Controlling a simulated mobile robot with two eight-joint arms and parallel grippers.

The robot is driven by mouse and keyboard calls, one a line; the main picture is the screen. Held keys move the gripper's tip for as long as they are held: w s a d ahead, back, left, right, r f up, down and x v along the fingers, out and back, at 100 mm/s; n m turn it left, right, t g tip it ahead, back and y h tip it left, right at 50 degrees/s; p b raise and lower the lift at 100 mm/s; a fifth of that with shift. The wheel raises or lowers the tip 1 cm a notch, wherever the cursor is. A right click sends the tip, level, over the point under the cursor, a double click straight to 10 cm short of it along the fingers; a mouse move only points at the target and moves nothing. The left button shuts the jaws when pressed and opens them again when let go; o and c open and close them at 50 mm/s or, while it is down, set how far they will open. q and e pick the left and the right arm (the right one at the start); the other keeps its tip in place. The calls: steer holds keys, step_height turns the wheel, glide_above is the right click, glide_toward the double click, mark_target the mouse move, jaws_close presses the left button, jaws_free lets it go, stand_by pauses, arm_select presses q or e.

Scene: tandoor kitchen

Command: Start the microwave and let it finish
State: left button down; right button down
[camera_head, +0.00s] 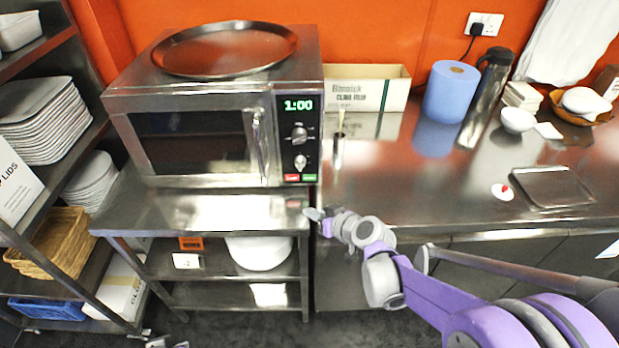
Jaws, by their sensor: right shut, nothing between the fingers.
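The steel microwave (190,95) stands on a steel stand at the left, its door (190,145) closed and its window dark. Its green display (298,105) reads 1:00. Below are two knobs, a red button (291,178) and a green button (309,177). My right gripper (314,214) is shut and empty, a little below the green button in the picture and apart from it. Grey parts at the bottom edge may be my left gripper (166,342); they are cut off, so its jaws cannot be judged.
A round tray (225,50) lies on the microwave. The steel counter (430,190) at right holds a carton (365,88), a blue roll (451,92), a dark flask (495,72) and a small tray (552,187). Shelves with stacked trays (42,120) stand at the left.

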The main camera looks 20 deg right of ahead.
mark_target(309, 178)
steer(key=shift+w+d, duration=0.25)
steer(key=shift+w, duration=0.2)
steer(key=w+d, duration=0.2)
steer(key=w, duration=0.6)
steer(key=shift+w+d, duration=0.2)
steer(key=shift+w, duration=0.1)
stand_by(1.9)
steer(key=shift+w+d, duration=0.1)
steer(key=shift+w, duration=0.2)
